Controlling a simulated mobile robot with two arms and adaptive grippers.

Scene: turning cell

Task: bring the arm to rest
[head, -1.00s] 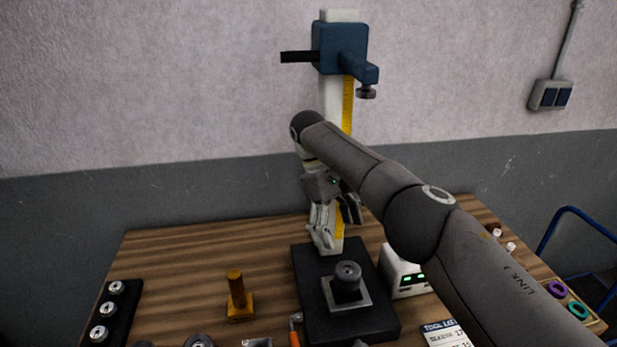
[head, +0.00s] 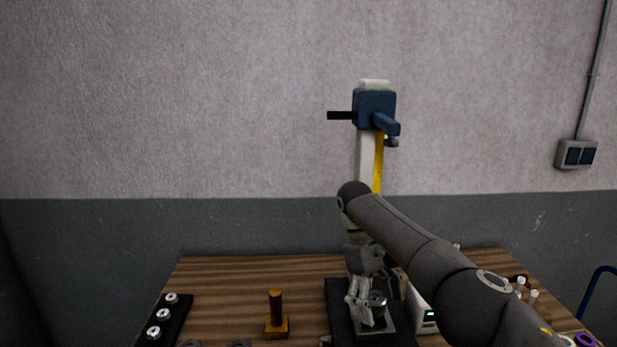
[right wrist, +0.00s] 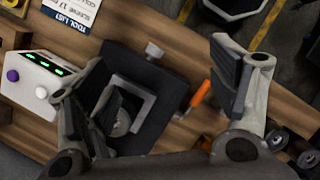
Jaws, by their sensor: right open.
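My right gripper (head: 360,298) hangs over the workbench in the head view, in front of the black base of a height gauge stand. Its fingers are spread, with nothing between them. In the right wrist view the open right gripper (right wrist: 165,90) has one finger over the dark square fixture (right wrist: 150,98) and the other near an orange-handled tool. My right arm (head: 415,245) reaches in from the lower right and covers part of the stand. My left gripper shows in no view.
The stand's blue head (head: 374,108) rises behind my arm. A brass post (head: 276,312) and a black rack (head: 168,318) of round pieces stand left. A white box (right wrist: 35,75) with green lights is near the fixture. Bare bench (head: 235,280) shows at the back left.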

